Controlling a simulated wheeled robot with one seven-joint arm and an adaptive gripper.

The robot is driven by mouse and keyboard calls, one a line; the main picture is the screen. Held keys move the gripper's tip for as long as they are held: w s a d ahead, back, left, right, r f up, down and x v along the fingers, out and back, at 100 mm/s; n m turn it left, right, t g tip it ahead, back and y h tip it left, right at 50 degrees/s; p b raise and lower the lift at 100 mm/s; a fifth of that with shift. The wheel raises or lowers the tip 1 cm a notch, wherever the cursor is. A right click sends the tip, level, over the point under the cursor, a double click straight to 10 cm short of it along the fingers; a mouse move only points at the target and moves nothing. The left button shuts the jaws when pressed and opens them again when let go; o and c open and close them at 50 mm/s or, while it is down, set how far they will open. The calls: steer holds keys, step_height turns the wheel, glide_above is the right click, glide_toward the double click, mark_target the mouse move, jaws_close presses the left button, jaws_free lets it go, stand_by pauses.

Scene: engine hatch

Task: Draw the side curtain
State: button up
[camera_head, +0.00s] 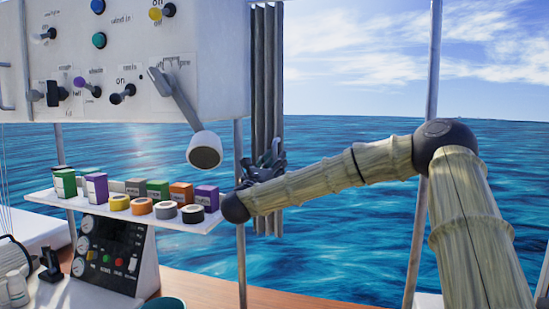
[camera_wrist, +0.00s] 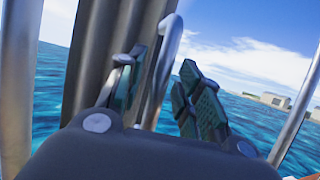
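The side curtain (camera_head: 267,75) is a grey, pleated strip, bunched up and hanging beside a thin post behind the white panel. Its grey folds (camera_wrist: 108,45) fill the left middle of the wrist view. A pale curved handle (camera_wrist: 172,35) stands at the curtain's right edge. My gripper (camera_head: 267,165) is in front of the curtain's lower part. In the wrist view my gripper (camera_wrist: 165,95) has its two fingers apart, and the handle runs down between them, nearer the left finger. I cannot tell whether it touches that finger. The handle's lower end is hidden behind my gripper.
A shelf (camera_head: 180,225) holds boxes and tape rolls just left of my gripper. A metal post (camera_head: 434,60) stands right. Between the curtain and this post is open space over water.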

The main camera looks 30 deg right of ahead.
steer(key=shift+w+d, duration=0.1)
steer(key=shift+d, duration=0.05)
jaws_close()
steer(key=shift+f+b, duration=0.2)
steer(key=shift+b, duration=0.4)
